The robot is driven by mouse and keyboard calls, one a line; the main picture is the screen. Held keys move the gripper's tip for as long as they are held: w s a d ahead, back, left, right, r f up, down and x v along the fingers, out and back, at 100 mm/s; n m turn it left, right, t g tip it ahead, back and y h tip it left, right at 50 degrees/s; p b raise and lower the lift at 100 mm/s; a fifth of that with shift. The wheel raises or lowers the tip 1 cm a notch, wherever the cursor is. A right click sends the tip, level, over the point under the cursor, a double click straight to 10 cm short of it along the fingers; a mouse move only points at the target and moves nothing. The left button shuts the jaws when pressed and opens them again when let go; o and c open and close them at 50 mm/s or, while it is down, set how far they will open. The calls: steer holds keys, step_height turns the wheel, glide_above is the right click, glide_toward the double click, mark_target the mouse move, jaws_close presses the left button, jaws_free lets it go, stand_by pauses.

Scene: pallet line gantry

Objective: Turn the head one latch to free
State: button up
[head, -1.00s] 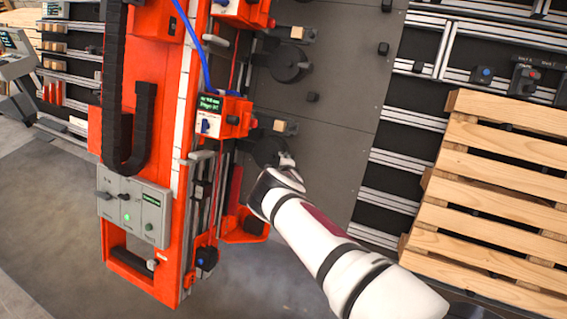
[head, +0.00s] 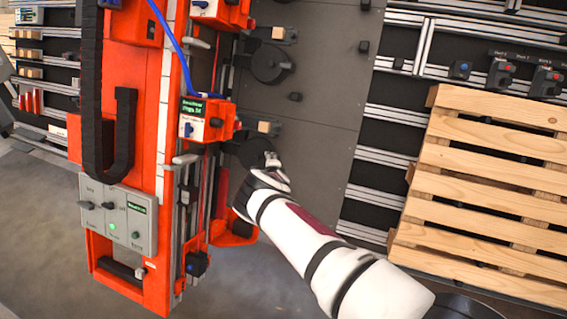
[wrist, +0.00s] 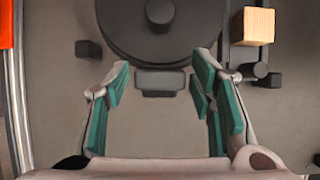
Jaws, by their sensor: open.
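My gripper (head: 272,164) is at the dark grey panel, beside the lower dark round disc (head: 255,152). An orange head unit (head: 207,119) with a small green display and a blue knob (head: 188,129) sits left of the gripper. A similar orange unit (head: 221,14) is above it. I cannot tell which is head one, nor make out its latch.
The orange gantry beam (head: 150,150) runs down the left, with a grey control box (head: 118,218). A wooden block on a dark bracket (wrist: 259,25) is right of the disc in the wrist view. A wooden pallet (head: 490,190) stands at the right.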

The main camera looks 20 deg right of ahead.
steer(key=shift+w+f+m+t+b, duration=0.1)
steer(key=shift+f+m+t+b, duration=0.2)
steer(key=shift+b, duration=0.65)
steer(key=shift+w+r+m+t+b, duration=0.1)
steer(key=shift+m+b, duration=0.3)
steer(key=shift+b, duration=0.55)
